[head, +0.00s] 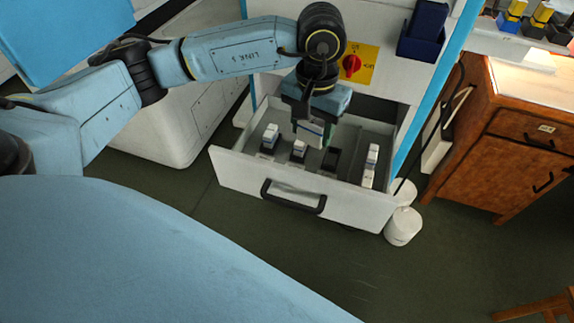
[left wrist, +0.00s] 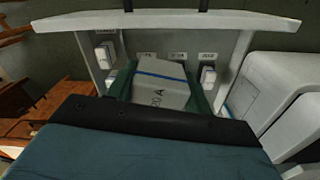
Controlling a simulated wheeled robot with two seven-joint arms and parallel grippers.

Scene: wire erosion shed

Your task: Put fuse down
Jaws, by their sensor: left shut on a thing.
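My left gripper (head: 309,138) points down over the open white drawer (head: 238,177). It is shut on a pale fuse (left wrist: 162,90) with a blue stripe and a partly readable amp marking. The fuse (head: 310,128) also shows in the head view, between the fingers. The green fingers (left wrist: 160,91) flank it in the left wrist view. Whether the fuse touches the drawer floor cannot be told. Other white fuses stand in the drawer: one at the left (head: 270,135), one at the middle (head: 299,150), and more at the right (head: 372,155). A dark slot (head: 331,159) shows beside the middle fuse.
The drawer has a black front handle (head: 293,196). A yellow plate with a red rotary switch (head: 351,65) is on the cabinet above. White cylinders (head: 403,226) stand on the floor by the drawer's right corner. A wooden cabinet (head: 505,140) is at the right.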

